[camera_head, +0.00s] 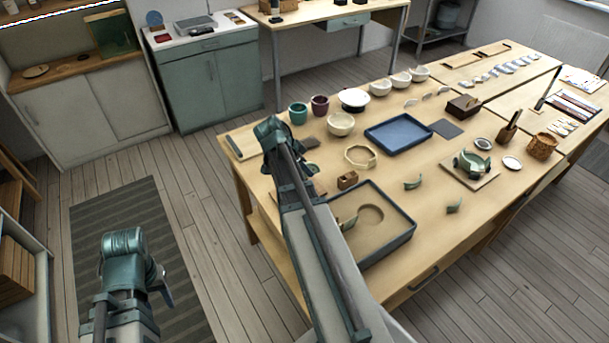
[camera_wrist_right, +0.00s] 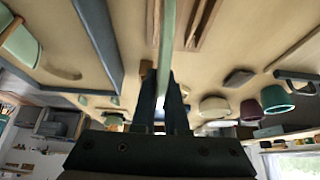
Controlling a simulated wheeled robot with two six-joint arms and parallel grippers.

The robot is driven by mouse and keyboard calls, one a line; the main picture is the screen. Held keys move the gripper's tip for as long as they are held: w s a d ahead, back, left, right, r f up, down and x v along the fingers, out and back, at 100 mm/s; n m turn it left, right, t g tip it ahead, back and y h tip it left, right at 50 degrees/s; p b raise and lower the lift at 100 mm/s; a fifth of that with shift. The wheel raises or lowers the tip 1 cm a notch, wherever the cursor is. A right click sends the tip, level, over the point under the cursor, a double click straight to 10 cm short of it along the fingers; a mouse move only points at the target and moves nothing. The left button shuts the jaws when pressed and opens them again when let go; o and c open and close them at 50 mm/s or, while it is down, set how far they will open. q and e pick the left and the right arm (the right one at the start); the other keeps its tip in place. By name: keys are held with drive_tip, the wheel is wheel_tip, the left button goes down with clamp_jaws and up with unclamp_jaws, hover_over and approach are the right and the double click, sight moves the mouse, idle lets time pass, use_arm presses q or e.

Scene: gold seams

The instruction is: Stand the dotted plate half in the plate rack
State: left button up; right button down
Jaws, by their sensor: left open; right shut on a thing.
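My right gripper (camera_wrist_right: 165,90) is shut on a thin pale green piece seen edge-on, apparently the dotted plate half (camera_wrist_right: 167,35). Its dots do not show from this angle. Wooden slats, apparently the plate rack (camera_wrist_right: 202,25), lie close beside the piece. I cannot tell whether the piece is in a slot or above it. In the head view the rack (camera_head: 312,188) is mostly hidden behind my right arm, and the held piece is not clear there. My left gripper (camera_head: 162,288) is open and empty over the floor, left of the table.
A sand tray (camera_head: 408,222) with a shard in it stands right of my right arm. A small wooden block (camera_head: 347,180), a cream ring-shaped bowl (camera_head: 360,156), a teal cup (camera_head: 298,113) and a purple cup (camera_head: 320,105) stand behind. A blue tray (camera_head: 398,134) lies farther back.

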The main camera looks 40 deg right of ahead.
drive_tip(key=shift+f, duration=0.15)
drive_tip(key=shift+f+b, duration=2.15)
drive_tip(key=shift+b, duration=0.15)
drive_tip(key=shift+f+b, duration=1.15)
idle(1.2)
drive_tip(key=shift+r, duration=0.15)
idle(1.0)
drive_tip(key=shift+r+p, duration=2.25)
drive_tip(key=shift+p, duration=0.15)
drive_tip(key=shift+f, duration=0.2)
drive_tip(key=shift+f+b, duration=1.05)
drive_tip(key=shift+b, duration=0.2)
